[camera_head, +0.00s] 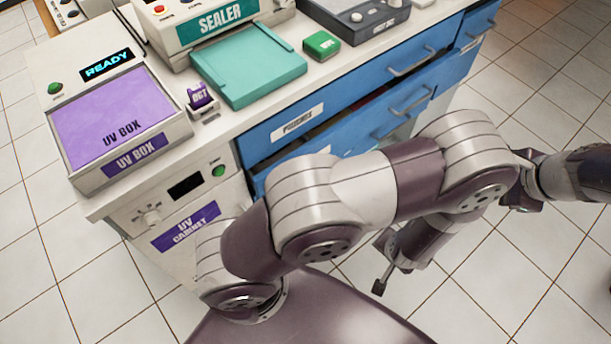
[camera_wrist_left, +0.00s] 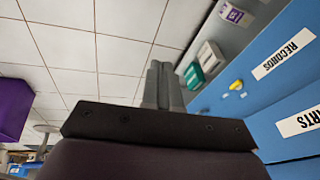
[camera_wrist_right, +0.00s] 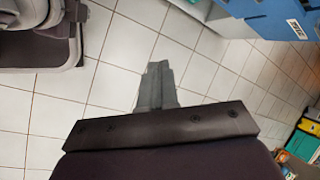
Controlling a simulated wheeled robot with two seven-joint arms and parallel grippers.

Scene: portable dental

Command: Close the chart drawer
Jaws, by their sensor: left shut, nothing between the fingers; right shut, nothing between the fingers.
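In the left wrist view a blue front with a white label reading "…ARTS" (camera_wrist_left: 300,122) fills the lower right, beside a blue front labelled "RECORDS" (camera_wrist_left: 283,55). The lettering is upside down there. I cannot tell how far the chart drawer stands out. My left gripper (camera_wrist_left: 163,75) is shut and empty, to the left of these fronts and apart from them. My right gripper (camera_wrist_right: 156,78) is shut and empty above the tiled floor. In the head view my arm crosses in front of the blue drawers and hides part of them.
The head view shows a counter with a purple UV box (camera_head: 115,112), a teal sealer (camera_head: 245,62) and a green box (camera_head: 321,45). Below are blue drawers with grey handles (camera_head: 412,62); a lower one looks pulled out. Tiled floor (camera_head: 540,95) is open at right.

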